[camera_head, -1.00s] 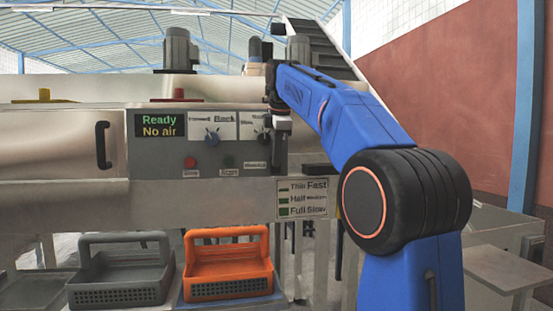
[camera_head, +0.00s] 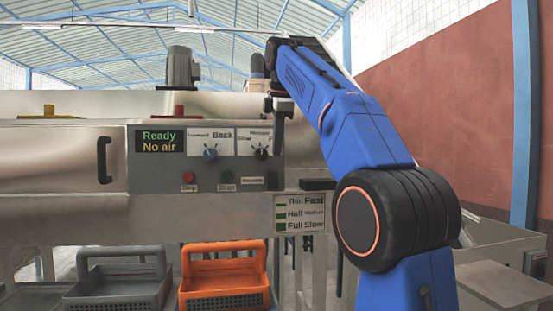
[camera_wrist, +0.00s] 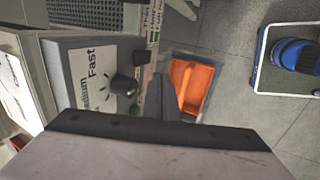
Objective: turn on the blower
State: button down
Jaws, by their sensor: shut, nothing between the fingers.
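The control panel (camera_head: 200,160) is on the front of the metal machine, and its display (camera_head: 160,141) reads "Ready" and "No air". Below are a red button (camera_head: 189,177), a dark green button (camera_head: 227,177) and a small label too blurred to read. My gripper (camera_head: 279,103) is at the panel's upper right corner, shut and empty. In the wrist view the black knob (camera_wrist: 124,85) is beside my dark finger (camera_wrist: 158,100), apparently apart from it. No part labelled blower is readable.
An orange basket (camera_head: 224,275) and a grey basket (camera_head: 118,280) stand below the machine. A Thin/Half/Full sign (camera_head: 300,213) hangs right of the panel's lower edge. A motor (camera_head: 182,68) stands on top. Open floor shows in the wrist view (camera_wrist: 225,60).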

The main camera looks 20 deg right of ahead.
aim_at(274, 176)
jog(key=shift+s+r, duration=0.2)
jog(key=shift+r, duration=0.45)
jog(key=shift+s+f+g, duration=0.25)
jog(key=shift+f+g, duration=0.15)
jog(key=shift+f, duration=0.25)
jog(key=shift+w+f, duration=0.1)
jog(key=shift+f, duration=0.05)
jog(key=shift+w+d+f, duration=0.3)
jog(key=shift+w+f, duration=0.85)
jog(key=shift+f, duration=0.45)
jog(key=shift+w+d+f, duration=0.35)
jog(key=shift+w+f, duration=0.75)
jog(key=shift+f, duration=0.55)
jog(key=shift+w+d+f, duration=0.3)
jog(key=shift+w+f, duration=0.85)
jog(key=shift+f, duration=0.45)
